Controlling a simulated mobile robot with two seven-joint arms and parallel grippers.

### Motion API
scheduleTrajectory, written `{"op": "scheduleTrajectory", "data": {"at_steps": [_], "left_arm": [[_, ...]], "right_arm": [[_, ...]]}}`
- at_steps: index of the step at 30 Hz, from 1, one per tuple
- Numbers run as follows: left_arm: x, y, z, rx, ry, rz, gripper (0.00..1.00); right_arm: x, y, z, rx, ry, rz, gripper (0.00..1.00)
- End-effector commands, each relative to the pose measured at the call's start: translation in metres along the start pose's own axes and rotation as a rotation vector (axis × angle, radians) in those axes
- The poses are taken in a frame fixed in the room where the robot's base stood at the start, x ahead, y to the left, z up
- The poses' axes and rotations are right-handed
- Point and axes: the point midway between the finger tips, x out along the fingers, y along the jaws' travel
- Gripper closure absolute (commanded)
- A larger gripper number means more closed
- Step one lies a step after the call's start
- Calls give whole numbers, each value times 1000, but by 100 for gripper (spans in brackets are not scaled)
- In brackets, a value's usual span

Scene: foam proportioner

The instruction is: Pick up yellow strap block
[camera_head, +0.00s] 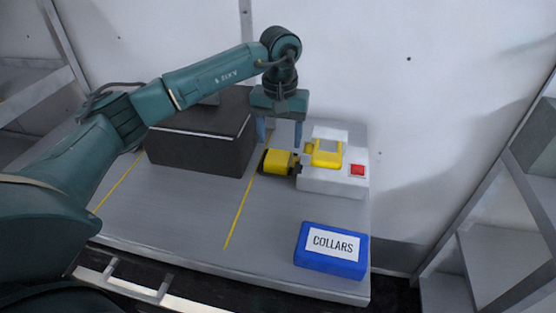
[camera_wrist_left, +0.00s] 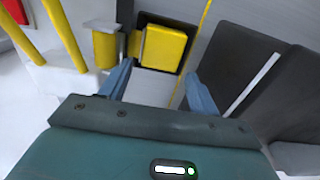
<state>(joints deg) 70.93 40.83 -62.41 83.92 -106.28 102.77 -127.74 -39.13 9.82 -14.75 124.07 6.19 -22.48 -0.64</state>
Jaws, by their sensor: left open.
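The yellow strap block (camera_head: 278,161) sits on the grey worktop, close to the left side of a white machine, with dark parts at its sides. In the left wrist view the yellow block (camera_wrist_left: 163,48) lies against a dark piece, just beyond the fingertips. My left gripper (camera_head: 280,139) points down above the block, with its two blue fingers apart and nothing between them. The fingers also show in the left wrist view (camera_wrist_left: 160,78), one on each side of the block's line. I cannot tell the exact height gap. My right gripper is not in view.
The white machine (camera_head: 318,182) has a yellow frame (camera_head: 327,158) and a red button (camera_head: 358,170). A large dark box (camera_head: 200,150) stands left of the block. A blue COLLARS bin (camera_head: 320,264) stands at the front right. The worktop (camera_head: 180,215) is clear at front left.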

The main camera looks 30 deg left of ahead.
Motion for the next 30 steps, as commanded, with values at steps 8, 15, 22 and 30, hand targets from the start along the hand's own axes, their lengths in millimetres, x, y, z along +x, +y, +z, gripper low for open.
{"op": "scheduleTrajectory", "data": {"at_steps": [8,15,22,30], "left_arm": [[37,-1,1,-1,-2,1,38],[39,0,1,0,0,1,38],[39,0,1,0,-1,1,55],[38,0,1,0,0,2,74]], "right_arm": [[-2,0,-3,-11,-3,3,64],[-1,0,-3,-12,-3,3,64],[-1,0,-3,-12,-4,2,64],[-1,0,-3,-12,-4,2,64]]}}
